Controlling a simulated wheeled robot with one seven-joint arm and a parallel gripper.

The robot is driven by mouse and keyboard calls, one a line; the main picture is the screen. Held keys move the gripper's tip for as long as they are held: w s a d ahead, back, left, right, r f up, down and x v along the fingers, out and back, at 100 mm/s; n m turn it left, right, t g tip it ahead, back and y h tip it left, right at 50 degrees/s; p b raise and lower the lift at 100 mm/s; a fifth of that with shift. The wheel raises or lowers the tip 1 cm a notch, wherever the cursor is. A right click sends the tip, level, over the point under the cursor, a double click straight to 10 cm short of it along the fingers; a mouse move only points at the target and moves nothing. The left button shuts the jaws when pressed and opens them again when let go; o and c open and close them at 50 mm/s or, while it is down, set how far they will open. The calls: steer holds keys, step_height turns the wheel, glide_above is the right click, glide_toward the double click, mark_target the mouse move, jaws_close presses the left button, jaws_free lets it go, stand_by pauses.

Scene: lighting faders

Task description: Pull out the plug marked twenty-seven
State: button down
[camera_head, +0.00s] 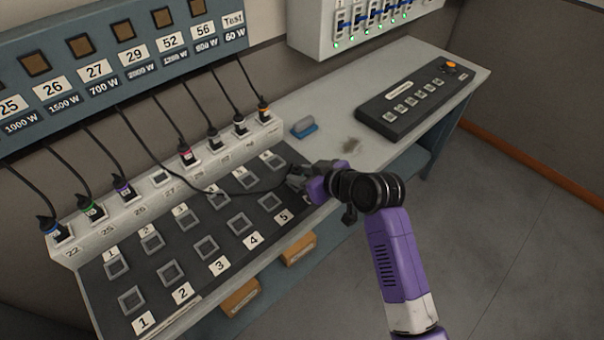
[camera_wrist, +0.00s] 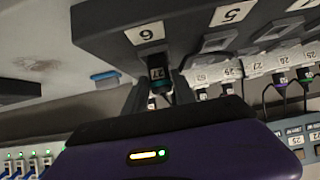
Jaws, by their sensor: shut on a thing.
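The plug marked 27 (camera_wrist: 158,72) is dark with a teal band. In the wrist view it sits between the fingers of my gripper (camera_wrist: 160,92), which is shut on it. It is close to the label 6 on the dark socket panel; I cannot tell whether it touches a socket. In the head view my gripper (camera_head: 298,180) is at the panel's right end and hides the plug. A black cable (camera_head: 235,191) runs from it back to the wall box. The outlet over label 27 on the white strip (camera_head: 161,178) looks empty.
Other plugs, such as the purple one (camera_head: 123,188) and the red one (camera_head: 187,156), stand in the strip with cables rising. The dark panel (camera_head: 199,276) has numbered square sockets. A blue-grey block (camera_head: 304,128) and a black button console (camera_head: 415,97) lie to the right.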

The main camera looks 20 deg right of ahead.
steer(key=shift+r+p, duration=0.3)
steer(key=shift+r, duration=0.05)
steer(key=shift+r+p, duration=1.85)
steer(key=shift+r, duration=0.2)
steer(key=shift+r, duration=0.1)
